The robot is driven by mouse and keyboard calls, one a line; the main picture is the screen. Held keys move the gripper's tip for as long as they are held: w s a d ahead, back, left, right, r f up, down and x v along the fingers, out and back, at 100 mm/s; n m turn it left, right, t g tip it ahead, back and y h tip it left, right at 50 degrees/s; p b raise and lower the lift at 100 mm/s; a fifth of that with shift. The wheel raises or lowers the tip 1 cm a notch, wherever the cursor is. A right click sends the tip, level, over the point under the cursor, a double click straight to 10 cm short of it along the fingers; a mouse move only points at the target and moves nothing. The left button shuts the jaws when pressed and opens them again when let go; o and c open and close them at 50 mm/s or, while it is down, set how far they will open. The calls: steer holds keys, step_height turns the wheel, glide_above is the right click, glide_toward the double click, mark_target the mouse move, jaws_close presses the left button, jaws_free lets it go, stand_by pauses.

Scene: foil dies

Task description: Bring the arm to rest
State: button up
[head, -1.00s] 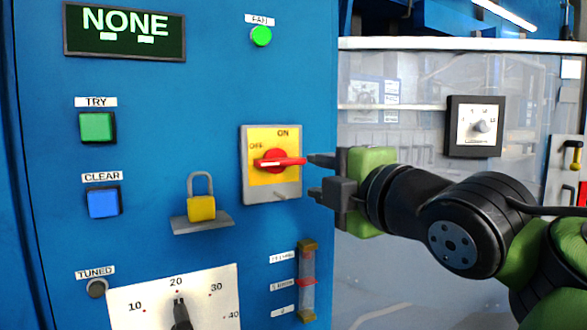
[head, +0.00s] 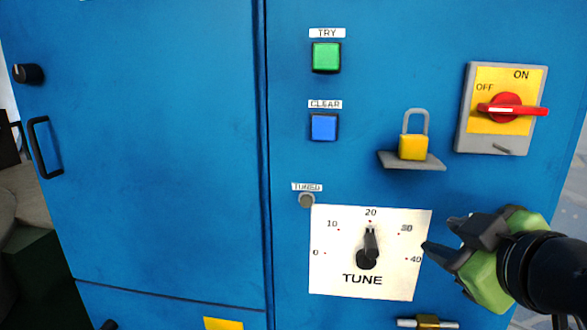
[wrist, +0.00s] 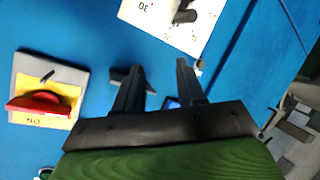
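My gripper (head: 440,235) is at the right edge of the white TUNE dial plate (head: 332,278) in the head view, below the red rotary switch (head: 506,107). In the wrist view its two fingers (wrist: 160,68) stand apart with nothing held between them, so it is open and empty. The red switch handle lies level on its yellow plate; it also shows at the left of the wrist view (wrist: 40,105). The black TUNE knob (head: 368,248) points near 20.
A yellow padlock (head: 412,147) stands on a small grey shelf (head: 400,161). A green TRY button (head: 326,57) and a blue CLEAR button (head: 324,127) are above the dial. A cabinet door with a black handle (head: 45,148) is at the left. A brass-coloured fitting (head: 428,322) is below the dial.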

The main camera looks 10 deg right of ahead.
steer(key=s+a+f+m+g, duration=0.2)
steer(key=s+a+f+g, duration=0.15)
steer(key=f, duration=0.45)
steer(key=s+a+f+m+g, duration=0.2)
steer(key=s+a+f+m, duration=0.15)
steer(key=f, duration=0.35)
steer(key=s+a+f+m+g, duration=0.1)
steer(key=s+a+f+g, duration=0.25)
steer(key=f, duration=0.45)
step_height(320, 180, up, 14)
steer(key=t+p, duration=0.1)
steer(key=p, duration=1.2)
steer(key=shift+d+y, duration=0.2)
steer(key=shift+y, duration=0.2)
steer(key=shift+r, duration=0.1)
